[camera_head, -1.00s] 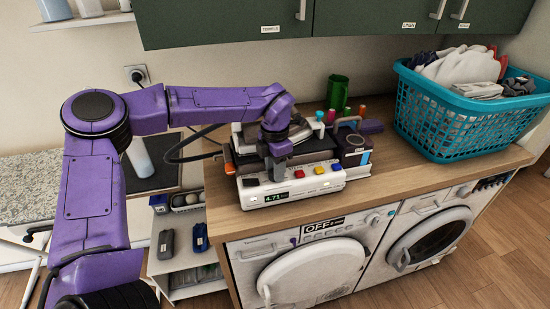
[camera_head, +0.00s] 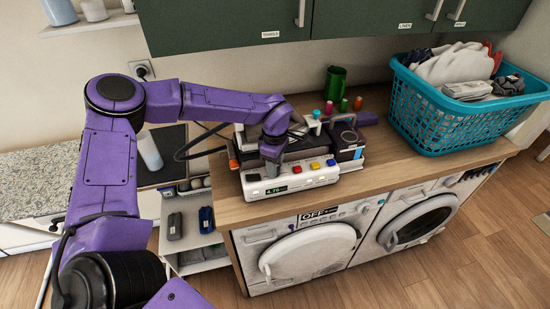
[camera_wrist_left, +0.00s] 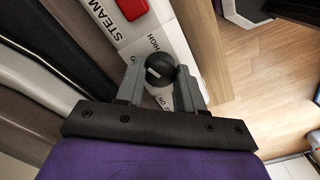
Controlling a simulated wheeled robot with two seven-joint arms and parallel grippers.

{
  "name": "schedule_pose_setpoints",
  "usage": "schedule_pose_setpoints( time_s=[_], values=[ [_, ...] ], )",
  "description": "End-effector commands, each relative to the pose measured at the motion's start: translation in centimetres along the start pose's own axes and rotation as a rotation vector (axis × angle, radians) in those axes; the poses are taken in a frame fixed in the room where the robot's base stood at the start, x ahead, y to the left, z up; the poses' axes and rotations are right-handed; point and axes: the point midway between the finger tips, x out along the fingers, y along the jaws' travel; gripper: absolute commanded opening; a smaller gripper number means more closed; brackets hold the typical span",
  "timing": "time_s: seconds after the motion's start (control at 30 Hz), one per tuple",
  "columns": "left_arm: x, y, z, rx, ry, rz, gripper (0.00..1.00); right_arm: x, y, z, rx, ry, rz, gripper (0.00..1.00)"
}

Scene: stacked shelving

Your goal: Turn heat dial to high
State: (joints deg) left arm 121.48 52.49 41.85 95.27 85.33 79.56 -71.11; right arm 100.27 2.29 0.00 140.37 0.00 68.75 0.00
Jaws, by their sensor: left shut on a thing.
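The heat dial (camera_wrist_left: 160,68) is a small round black knob with a pale mark, on a white panel in the left wrist view. The word HIGH is printed beside it, and a partly covered label lies on its near side. My left gripper (camera_wrist_left: 159,77) has its grey fingers on either side of the dial and is shut on it. In the head view the left gripper (camera_head: 271,160) reaches down to the left part of the white control panel (camera_head: 300,180), hiding the dial. The panel has a lit display and red, yellow and blue buttons. My right gripper is not in view.
A teal laundry basket (camera_head: 450,118) stands at the right of the wooden counter (camera_head: 400,160). Two washing machines are below. A cable loops left of the iron station. The counter between panel and basket is clear.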

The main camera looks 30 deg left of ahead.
Motion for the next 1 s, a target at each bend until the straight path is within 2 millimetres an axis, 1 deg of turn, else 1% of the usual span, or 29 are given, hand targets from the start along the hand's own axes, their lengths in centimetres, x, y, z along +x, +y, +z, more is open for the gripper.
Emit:
schedule_pose_setpoints(
  time_s=[0.03,0.2,0.5,0.7,1.0],
  values=[
    [-0.63,0.14,0.00,0.041,0.000,0.005,0.07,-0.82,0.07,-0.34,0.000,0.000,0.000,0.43],
    [-0.47,0.16,0.00,0.200,0.000,0.005,0.07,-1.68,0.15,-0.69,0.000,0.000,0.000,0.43],
    [-0.22,0.21,0.01,0.442,0.000,0.007,0.07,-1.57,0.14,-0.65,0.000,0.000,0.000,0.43],
    [-0.23,0.22,0.01,0.553,0.001,0.007,0.07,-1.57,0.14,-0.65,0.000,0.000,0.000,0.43],
    [-0.25,0.22,0.00,0.631,0.002,0.008,0.07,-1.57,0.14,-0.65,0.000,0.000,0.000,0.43]
  ],
)
